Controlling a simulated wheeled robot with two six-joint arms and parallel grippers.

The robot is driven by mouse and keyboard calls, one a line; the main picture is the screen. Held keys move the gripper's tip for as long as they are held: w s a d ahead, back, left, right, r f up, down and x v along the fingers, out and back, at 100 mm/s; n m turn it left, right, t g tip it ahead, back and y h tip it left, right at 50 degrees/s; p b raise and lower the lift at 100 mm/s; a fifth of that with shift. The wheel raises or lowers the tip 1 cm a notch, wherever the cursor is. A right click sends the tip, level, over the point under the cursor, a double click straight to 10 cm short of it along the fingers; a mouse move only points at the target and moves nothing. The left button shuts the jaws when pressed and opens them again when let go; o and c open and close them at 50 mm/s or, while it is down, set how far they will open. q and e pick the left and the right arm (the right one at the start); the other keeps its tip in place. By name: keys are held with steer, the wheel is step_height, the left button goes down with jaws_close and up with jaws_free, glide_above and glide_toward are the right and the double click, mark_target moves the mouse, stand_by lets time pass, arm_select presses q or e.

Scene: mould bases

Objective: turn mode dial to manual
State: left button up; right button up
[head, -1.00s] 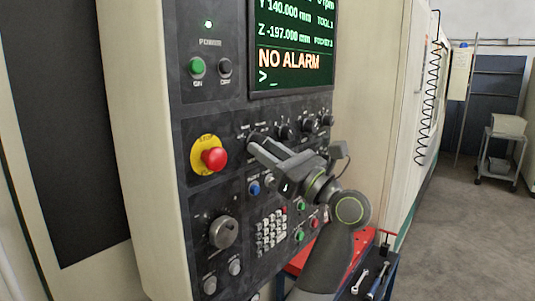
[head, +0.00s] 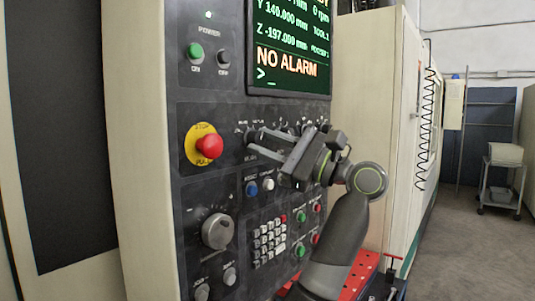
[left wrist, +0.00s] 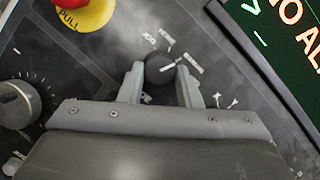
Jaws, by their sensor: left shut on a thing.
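The mode dial is a small black knob with a white pointer line, seen in the left wrist view (left wrist: 160,68) with printed labels around its upper side. Its pointer aims up and right in that view, toward the rightmost label, which is too small to read surely. My left gripper (left wrist: 161,82) has one finger on each side of the dial and is shut on it. In the head view my left gripper (head: 262,142) reaches the panel beside the red stop button, and its fingers partly hide the dial. My right gripper is not in view.
The red emergency stop button (head: 209,146) on its yellow plate sits close left of my gripper. A large round knob (head: 215,231), keypad (head: 270,242) and several push buttons lie below. The screen (head: 292,50) above reads NO ALARM. A red-topped cart (head: 362,270) stands below my arm.

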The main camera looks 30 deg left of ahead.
arm_select(q)
steer(key=shift+n, duration=0.3)
steer(key=o, duration=1)
steer(key=shift+w+d+f+b, duration=0.1)
steer(key=shift+d+f+b, duration=0.2)
steer(key=shift+d, duration=0.2)
steer(key=b+v, duration=0.2)
steer(key=v, duration=0.6)
steer(key=b+v, duration=0.2)
steer(key=v, duration=0.6)
steer(key=shift+d+r, duration=0.2)
steer(key=shift+d, duration=0.05)
